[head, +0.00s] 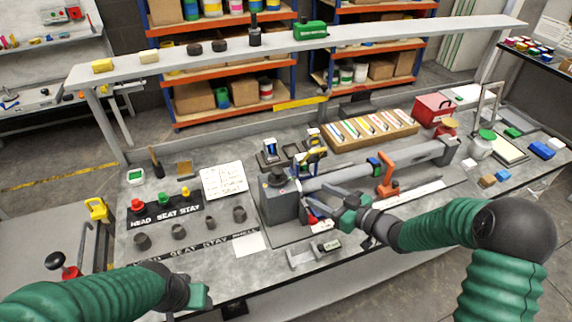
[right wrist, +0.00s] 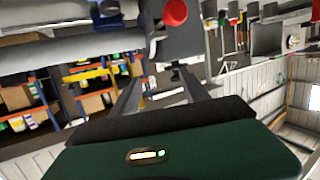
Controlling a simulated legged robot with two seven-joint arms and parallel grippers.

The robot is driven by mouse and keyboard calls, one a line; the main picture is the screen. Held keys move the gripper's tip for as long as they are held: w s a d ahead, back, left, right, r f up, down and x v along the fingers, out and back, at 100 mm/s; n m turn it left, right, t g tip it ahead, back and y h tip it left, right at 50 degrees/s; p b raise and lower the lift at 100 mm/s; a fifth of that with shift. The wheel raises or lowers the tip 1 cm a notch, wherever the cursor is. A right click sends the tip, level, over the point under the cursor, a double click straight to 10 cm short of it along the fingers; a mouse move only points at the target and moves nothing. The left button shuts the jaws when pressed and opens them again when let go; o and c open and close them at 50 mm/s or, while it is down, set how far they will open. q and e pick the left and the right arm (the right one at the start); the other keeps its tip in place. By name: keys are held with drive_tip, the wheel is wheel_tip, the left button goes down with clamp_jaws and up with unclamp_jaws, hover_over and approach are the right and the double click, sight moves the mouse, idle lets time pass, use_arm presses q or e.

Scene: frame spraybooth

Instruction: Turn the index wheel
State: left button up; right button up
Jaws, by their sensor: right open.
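A grey box-shaped fixture (head: 278,200) with a dark round cap (head: 278,177) on top stands mid-bench, joined to a long grey tube (head: 350,174). I cannot tell for sure which part is the index wheel. A small red part (head: 312,218) shows low beside the fixture's right side. A red round knob (right wrist: 175,12) shows at the top of the right wrist view. My right gripper (head: 323,207) is open beside the fixture's right side; its fingers (right wrist: 162,92) have nothing visible between them. Contact cannot be told. My left gripper (head: 198,296) is low at the front left, its fingers unclear.
An orange clamp (head: 386,178) stands by the tube, right of my gripper. A small metal block (head: 305,258) lies in front. A shelf (head: 300,42) spans the back.

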sight(277, 169)
drive_tip(key=w+a+r+y+p, duration=0.1)
drive_tip(key=w+a, duration=0.1)
drive_tip(key=a, duration=0.2)
drive_tip(key=w+a+n+y+p, duration=0.1)
drive_tip(key=w+a, duration=0.2)
drive_tip(key=a, duration=0.1)
drive_tip(key=w+a+r+y+p, duration=0.1)
drive_tip(key=w+a, duration=0.1)
drive_tip(key=a, duration=0.2)
drive_tip(key=shift+w+a+r+n+g+y+p, duration=0.2)
drive_tip(key=shift+w+r+n+g+y+p, duration=0.1)
drive_tip(key=shift+w+y+p, duration=0.1)
drive_tip(key=shift+w+d, duration=0.1)
drive_tip(key=shift+w, duration=0.05)
drive_tip(key=shift+w+d, duration=0.1)
drive_tip(key=shift+d, duration=0.35)
drive_tip(key=shift+a, duration=0.65)
drive_tip(key=c, duration=0.9)
drive_tip(key=shift+c, duration=1.2)
use_arm(q)
drive_tip(key=r, duration=0.2)
drive_tip(key=d+r, duration=0.1)
drive_tip(key=r, duration=0.1)
drive_tip(key=shift+w+d+r, duration=0.1)
drive_tip(key=shift+w+d, duration=0.05)
use_arm(e)
drive_tip(key=shift+d, duration=0.15)
clamp_jaws()
